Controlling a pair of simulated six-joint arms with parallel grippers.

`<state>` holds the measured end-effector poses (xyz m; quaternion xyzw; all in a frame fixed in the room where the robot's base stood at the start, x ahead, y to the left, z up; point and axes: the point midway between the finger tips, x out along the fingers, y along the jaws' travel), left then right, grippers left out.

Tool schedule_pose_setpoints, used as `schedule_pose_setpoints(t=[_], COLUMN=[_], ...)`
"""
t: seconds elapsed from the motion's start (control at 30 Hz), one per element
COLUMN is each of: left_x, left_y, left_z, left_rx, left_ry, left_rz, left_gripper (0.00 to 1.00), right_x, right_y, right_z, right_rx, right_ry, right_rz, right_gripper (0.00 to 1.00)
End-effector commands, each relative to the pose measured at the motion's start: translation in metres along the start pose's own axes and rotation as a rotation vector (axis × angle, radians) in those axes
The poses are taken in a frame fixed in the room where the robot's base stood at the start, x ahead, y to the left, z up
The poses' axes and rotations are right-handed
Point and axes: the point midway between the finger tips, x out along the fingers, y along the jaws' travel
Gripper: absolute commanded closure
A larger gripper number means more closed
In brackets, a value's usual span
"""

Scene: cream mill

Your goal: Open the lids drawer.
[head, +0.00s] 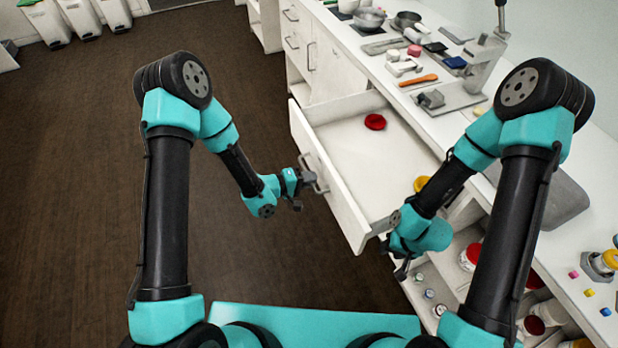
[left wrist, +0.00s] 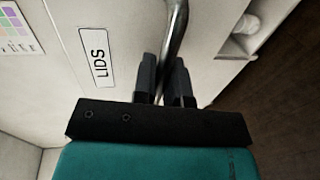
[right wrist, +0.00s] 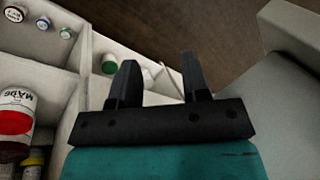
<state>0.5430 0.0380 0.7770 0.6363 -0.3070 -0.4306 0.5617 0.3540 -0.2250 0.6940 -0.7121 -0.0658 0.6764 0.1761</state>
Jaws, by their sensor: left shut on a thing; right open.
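The lids drawer (head: 350,205) is pulled out from the white counter, and its inside shows in the head view. A red lid (head: 375,121) lies toward the back of it, and a yellow lid (head: 421,184) lies near its right side, partly behind my right arm. The LIDS label (left wrist: 93,56) is on the drawer front in the left wrist view. My left gripper (head: 297,190) is shut on the metal drawer handle (left wrist: 176,25). My right gripper (right wrist: 155,80) is open and empty, beside the drawer's right side and in front of the open shelves.
Open shelves (head: 440,290) with jars and small containers stand right of the drawer. The counter top (head: 375,65) carries bowls, a press stand (head: 470,75) and small items. The dark floor (head: 70,180) at left is clear.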

Motion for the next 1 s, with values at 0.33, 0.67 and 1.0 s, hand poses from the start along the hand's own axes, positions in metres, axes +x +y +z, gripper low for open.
schedule_pose_setpoints(t=[0.33,0.67,1.0], left_x=[0.000,-0.003,-0.044], left_y=[0.000,0.000,0.000], left_z=[-0.001,-0.001,-0.002], left_rx=[0.001,0.000,-0.003], left_ry=[0.001,0.002,0.005], left_rz=[0.000,0.000,-0.001], left_gripper=[0.65,0.64,0.64], right_x=[0.000,0.000,0.000], right_y=[0.000,0.000,0.000], right_z=[0.000,0.000,0.000], right_rx=[0.000,0.000,0.000], right_ry=[0.000,0.000,0.000], right_rz=[0.000,0.000,0.000], right_gripper=[0.57,0.57,0.57])
